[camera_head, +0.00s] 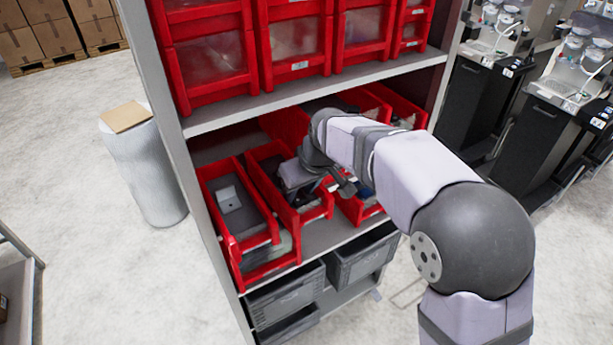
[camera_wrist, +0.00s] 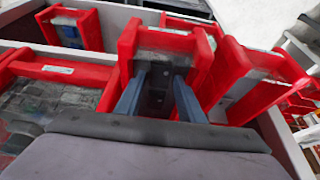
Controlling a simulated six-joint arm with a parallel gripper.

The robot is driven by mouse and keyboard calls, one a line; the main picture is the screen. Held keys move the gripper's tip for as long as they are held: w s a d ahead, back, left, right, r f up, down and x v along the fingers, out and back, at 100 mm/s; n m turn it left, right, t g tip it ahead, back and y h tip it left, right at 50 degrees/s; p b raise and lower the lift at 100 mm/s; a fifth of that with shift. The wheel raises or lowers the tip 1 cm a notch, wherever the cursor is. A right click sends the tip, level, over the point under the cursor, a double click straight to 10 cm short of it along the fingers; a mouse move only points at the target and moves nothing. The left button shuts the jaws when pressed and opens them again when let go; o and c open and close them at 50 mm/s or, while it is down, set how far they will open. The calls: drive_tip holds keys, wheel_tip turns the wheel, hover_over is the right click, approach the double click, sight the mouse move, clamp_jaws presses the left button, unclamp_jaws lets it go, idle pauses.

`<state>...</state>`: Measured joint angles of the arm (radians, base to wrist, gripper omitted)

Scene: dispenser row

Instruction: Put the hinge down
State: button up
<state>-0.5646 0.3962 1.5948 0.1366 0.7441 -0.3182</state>
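My wrist hides part of the bins.
The upper shelf edge (camera_head: 310,92) runs close above my arm, with red bins (camera_head: 208,58) on it. The grey shelf post (camera_head: 172,140) stands at the left. Grey crates (camera_head: 285,300) sit below. A pale round bin (camera_head: 146,165) stands on the floor at left.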

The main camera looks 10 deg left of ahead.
drive_tip(key=b+v, duration=0.2)
drive_tip(key=v, duration=0.9)
drive_tip(key=shift+d+r, duration=0.15)
drive_tip(key=shift+r, duration=0.1)
drive_tip(key=s+d+f+m+g+h, duration=0.1)
drive_tip(key=s+d+f+m, duration=0.3)
drive_tip(key=d+f, duration=0.55)
drive_tip(key=s+d+f+m+g+h, duration=0.1)
drive_tip(key=s+d+f+m+h, duration=0.15)
drive_tip(key=s+d+f, duration=0.7)
drive_tip(key=s+d+f+m+g, duration=0.1)
drive_tip(key=s+d+f+m, duration=0.1)
drive_tip(key=s+d, duration=0.3)
drive_tip(key=d+f, duration=0.1)
drive_tip(key=d, duration=0.2)
drive_tip(key=shift+s+d+f+m, duration=0.2)
drive_tip(key=shift+s+f+m, duration=0.05)
drive_tip(key=shift+f+m, duration=0.1)
